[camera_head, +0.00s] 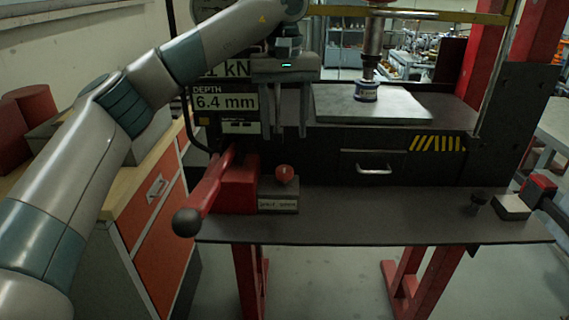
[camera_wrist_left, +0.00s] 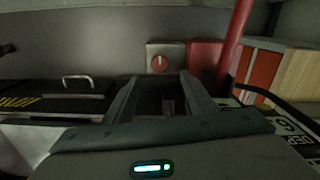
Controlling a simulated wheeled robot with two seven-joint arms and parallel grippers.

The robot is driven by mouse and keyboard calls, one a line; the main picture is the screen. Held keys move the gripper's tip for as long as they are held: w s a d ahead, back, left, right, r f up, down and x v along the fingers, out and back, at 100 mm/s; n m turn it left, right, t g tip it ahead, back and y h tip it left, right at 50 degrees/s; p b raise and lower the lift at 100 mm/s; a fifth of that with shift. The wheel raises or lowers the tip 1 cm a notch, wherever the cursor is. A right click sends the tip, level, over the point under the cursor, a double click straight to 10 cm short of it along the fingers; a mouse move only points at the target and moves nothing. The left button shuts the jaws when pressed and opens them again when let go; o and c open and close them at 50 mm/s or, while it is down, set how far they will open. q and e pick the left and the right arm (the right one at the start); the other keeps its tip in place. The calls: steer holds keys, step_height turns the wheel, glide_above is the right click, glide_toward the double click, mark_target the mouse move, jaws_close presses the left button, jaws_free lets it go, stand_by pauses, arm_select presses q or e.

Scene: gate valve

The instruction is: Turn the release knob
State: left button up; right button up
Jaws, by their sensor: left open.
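The release knob (camera_head: 285,173) is a small round red knob on a grey labelled block, which sits at the front of the press bench beside a red lever base. In the left wrist view the knob (camera_wrist_left: 160,63) shows ahead, between the directions of the two fingers, with a pale pointer line on its face. My left gripper (camera_head: 285,145) is open and empty. Its fingers hang down above the knob in the head view, apart from it as far as I can tell. In the left wrist view the fingers (camera_wrist_left: 158,80) stand wide apart. My right gripper is not in view.
A red lever (camera_head: 209,189) with a black ball end sticks out left of the knob. The display panel (camera_head: 224,101) stands behind my gripper. A drawer handle (camera_head: 374,169) and the press plate (camera_head: 372,104) are to the right. The front ledge (camera_head: 390,216) is mostly clear.

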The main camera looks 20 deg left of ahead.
arm_select(q)
glide_above(285, 169)
step_height(285, 169, down, 6)
steer(key=shift+a+r+p, duration=0.1)
steer(key=shift+r+p, duration=0.15)
steer(key=shift+p, duration=0.05)
step_height(285, 169, down, 3)
steer(key=shift+f+p, duration=0.15)
steer(key=shift+p, duration=0.15)
steer(key=shift+f, duration=0.55)
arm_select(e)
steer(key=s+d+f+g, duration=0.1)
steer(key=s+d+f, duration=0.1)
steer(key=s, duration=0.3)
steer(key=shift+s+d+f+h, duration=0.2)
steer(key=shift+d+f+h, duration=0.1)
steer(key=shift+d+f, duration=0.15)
arm_select(q)
steer(key=shift+c, duration=0.2)
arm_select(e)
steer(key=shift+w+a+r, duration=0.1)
arm_select(q)
steer(key=c, duration=1)
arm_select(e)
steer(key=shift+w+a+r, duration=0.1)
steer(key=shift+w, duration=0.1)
